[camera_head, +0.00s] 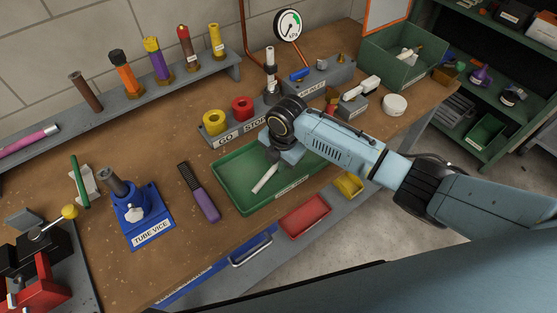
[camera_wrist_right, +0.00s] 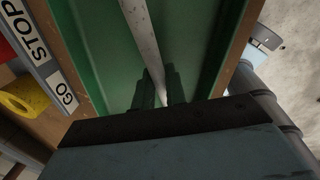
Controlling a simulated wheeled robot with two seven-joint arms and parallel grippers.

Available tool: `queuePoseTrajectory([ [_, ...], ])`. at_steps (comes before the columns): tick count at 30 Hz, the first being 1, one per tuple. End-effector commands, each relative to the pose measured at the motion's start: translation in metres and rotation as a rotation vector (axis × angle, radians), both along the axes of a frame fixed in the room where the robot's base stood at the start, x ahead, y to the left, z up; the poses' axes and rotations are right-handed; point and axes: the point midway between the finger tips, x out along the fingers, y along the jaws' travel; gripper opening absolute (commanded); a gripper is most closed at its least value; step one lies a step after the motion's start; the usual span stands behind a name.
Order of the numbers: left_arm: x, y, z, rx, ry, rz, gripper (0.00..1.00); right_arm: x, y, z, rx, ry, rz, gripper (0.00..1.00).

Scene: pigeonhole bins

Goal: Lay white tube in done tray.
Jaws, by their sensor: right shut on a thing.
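The white tube (camera_head: 265,178) is a thin pale rod at the green tray in the head view. In the right wrist view the white tube (camera_wrist_right: 143,40) runs away from between the fingers over the green floor. The green tray (camera_head: 228,192) lies on the bench; its front label is too small to read. My right gripper (camera_head: 274,162) is over the tray, pointing down. In the right wrist view the right gripper (camera_wrist_right: 160,92) is shut on the tube near one end. I cannot tell whether the tube touches the tray floor. My left gripper is not in view.
A GO/STOP block (camera_head: 236,133) with yellow and red rings stands just behind the tray. A purple-handled brush (camera_head: 204,203) and the blue tube vice (camera_head: 143,220) are to the left. A red bin (camera_head: 305,214) sits below the front edge.

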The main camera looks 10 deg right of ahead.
Motion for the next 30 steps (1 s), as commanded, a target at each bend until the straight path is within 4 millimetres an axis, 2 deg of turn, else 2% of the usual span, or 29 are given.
queuePoseTrajectory([
  [15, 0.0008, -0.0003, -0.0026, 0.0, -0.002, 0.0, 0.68, -0.0001, 0.0003, -0.0059, 0.0, 0.0, 0.0, 0.0],
  [16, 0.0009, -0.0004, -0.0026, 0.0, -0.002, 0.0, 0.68, 0.0, 0.0004, -0.006, 0.0, 0.0, 0.0, 0.14],
  [21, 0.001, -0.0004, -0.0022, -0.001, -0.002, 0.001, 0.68, 0.0, 0.0003, -0.0055, 0.0, 0.0, 0.0, 0.37],
  [30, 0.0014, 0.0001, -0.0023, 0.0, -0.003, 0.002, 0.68, -0.0001, 0.0, -0.0051, 0.0, 0.0, 0.0, 0.38],
])
